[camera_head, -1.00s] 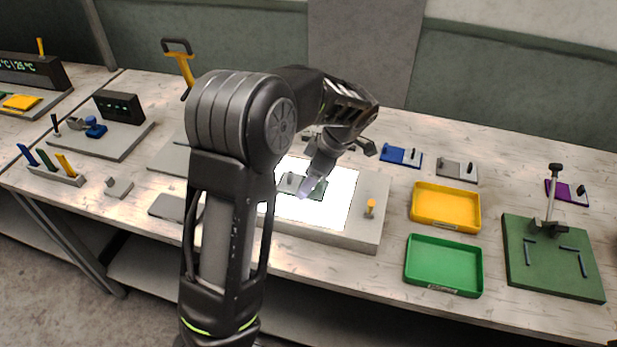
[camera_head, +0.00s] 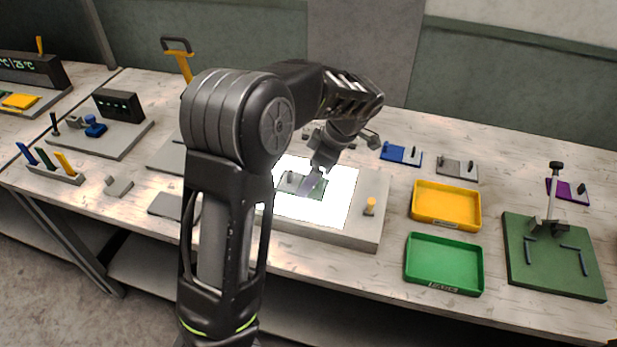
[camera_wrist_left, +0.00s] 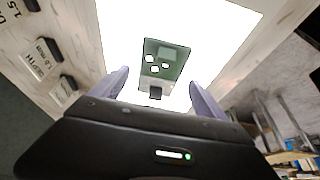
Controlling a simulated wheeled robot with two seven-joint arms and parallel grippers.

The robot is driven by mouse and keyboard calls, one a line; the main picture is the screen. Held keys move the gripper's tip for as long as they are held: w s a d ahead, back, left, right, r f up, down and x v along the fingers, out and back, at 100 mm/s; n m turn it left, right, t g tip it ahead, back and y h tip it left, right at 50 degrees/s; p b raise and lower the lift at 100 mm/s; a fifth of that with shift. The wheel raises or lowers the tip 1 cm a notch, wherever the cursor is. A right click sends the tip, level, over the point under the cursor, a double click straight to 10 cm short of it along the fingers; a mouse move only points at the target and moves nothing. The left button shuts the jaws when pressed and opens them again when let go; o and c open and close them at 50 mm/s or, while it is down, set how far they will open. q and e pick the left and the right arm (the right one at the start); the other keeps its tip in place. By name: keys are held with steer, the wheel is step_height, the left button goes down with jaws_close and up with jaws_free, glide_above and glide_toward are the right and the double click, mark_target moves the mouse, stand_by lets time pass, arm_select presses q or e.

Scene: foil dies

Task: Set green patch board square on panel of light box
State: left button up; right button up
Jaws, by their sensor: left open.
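The green patch board (camera_head: 319,188) lies on the lit white panel of the light box (camera_head: 368,228), partly hidden behind my left gripper in the head view. In the left wrist view the board (camera_wrist_left: 178,64) has a grey block at one end, a few white spots and a dark knob at the near end. My left gripper (camera_head: 312,184) is open over the panel. In the left wrist view its fingers (camera_wrist_left: 156,88) stand apart on either side of the board's knob end, not touching it. My right gripper is not in view.
A yellow tray (camera_head: 446,206) and a green tray (camera_head: 443,265) stand right of the light box. A green base with a post (camera_head: 553,270) is further right. Blue (camera_head: 393,153) and grey boards (camera_head: 457,170) lie behind.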

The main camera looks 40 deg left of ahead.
arm_select(q)
steer(key=b+v, duration=0.1)
steer(key=v, duration=0.4)
steer(key=shift+w+d+r, duration=0.1)
steer(key=shift+r, duration=0.05)
steer(key=p+v, duration=0.2)
steer(key=v, duration=0.3)
steer(key=shift+p, duration=0.3)
